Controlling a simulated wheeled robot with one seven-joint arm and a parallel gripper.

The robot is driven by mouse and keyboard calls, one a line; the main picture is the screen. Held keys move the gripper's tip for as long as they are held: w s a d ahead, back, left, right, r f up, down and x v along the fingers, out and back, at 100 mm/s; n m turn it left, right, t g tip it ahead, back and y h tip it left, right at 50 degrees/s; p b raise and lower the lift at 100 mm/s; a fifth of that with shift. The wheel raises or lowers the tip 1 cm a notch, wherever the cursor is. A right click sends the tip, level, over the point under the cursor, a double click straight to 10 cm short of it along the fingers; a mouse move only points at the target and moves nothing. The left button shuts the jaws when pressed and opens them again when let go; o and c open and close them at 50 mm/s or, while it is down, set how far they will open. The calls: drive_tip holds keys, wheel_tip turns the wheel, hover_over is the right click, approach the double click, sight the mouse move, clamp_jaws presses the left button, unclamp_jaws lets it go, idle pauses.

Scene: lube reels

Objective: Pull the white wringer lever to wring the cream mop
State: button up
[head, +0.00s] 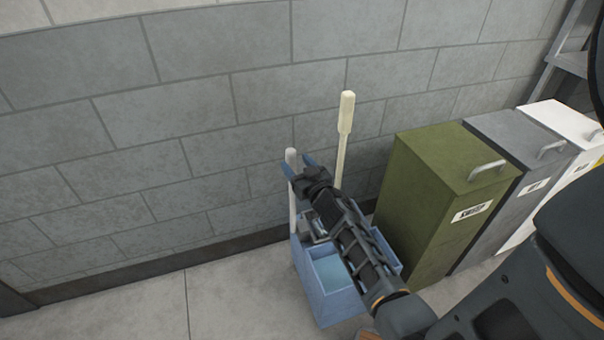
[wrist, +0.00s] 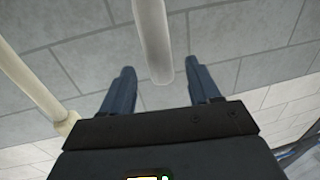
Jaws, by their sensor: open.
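The white wringer lever (head: 292,205) stands upright at the left side of the blue mop bucket (head: 340,309). My gripper (head: 298,164) is open at the lever's upper end. In the wrist view the rounded end of the lever (wrist: 153,40) lies between the two blue fingertips (wrist: 163,76), with a gap showing on each side. The cream mop handle (head: 345,125) rises from the bucket behind my arm, and it also shows at the left of the wrist view (wrist: 28,78). My arm hides the mop's lower part and much of the wringer.
A grey block wall (head: 190,100) stands close behind the bucket and lever. A green bin (head: 430,190), a grey bin (head: 510,150) and a white bin (head: 560,122) stand to the right. The floor (head: 130,305) at the left is clear.

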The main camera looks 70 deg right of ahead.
sight(293, 160)
drive_tip(key=shift+b+x, duration=0.4)
drive_tip(key=shift+x, duration=1.6)
